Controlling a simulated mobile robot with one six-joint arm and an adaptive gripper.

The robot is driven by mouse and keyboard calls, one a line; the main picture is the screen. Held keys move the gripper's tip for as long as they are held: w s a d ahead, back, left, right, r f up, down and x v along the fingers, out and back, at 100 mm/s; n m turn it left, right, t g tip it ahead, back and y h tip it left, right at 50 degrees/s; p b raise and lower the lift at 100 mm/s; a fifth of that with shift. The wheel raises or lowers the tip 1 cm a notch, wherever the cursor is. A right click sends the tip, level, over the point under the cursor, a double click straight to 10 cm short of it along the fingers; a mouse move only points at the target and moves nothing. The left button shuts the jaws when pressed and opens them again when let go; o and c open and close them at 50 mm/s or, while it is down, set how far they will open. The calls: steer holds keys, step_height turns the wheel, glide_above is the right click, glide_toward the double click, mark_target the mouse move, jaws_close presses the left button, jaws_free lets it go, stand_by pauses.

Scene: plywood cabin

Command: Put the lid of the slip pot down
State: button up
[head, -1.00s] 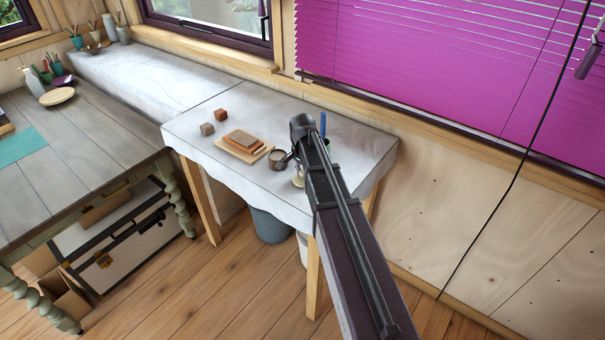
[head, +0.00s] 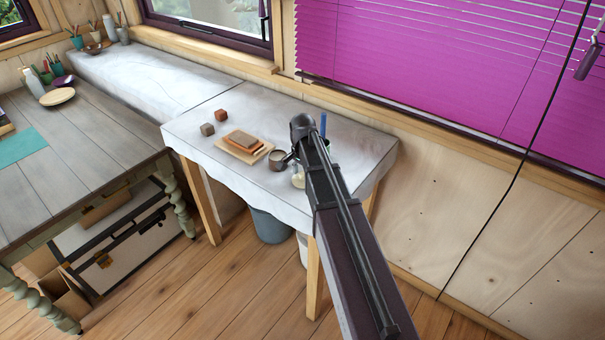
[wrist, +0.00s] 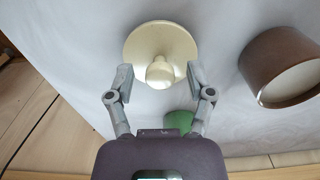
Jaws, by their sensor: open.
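The cream lid (wrist: 160,38), a round disc with a rounded knob, appears in the wrist view on the pale cloth. Its knob lies between or just beyond the fingertips. My gripper (wrist: 160,78) is open, one finger on each side of the knob, with gaps showing. In the head view a cream piece, seemingly the lid (head: 298,180), shows beside my arm, which hides much of that spot. A brown pot with pale contents (wrist: 282,66), seemingly the slip pot, stands to the right of the lid in the wrist view; a brown pot also shows in the head view (head: 277,160).
A green object (wrist: 180,122) lies partly hidden under my gripper. A blue upright item (head: 323,124) stands behind my arm.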

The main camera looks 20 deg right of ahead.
step_height(320, 180, up, 12)
steer(key=p, duration=1.1)
steer(key=shift+p, duration=0.35)
stand_by(0.4)
steer(key=s+a+n, duration=0.3)
steer(key=s+n, duration=0.2)
steer(key=s, duration=0.4)
steer(key=s+a+n, duration=0.3)
steer(key=s+n, duration=0.3)
steer(key=s, duration=0.3)
steer(key=shift+s, duration=0.3)
step_height(320, 180, down, 5)
steer(key=b, duration=0.5)
steer(key=shift+a, duration=0.1)
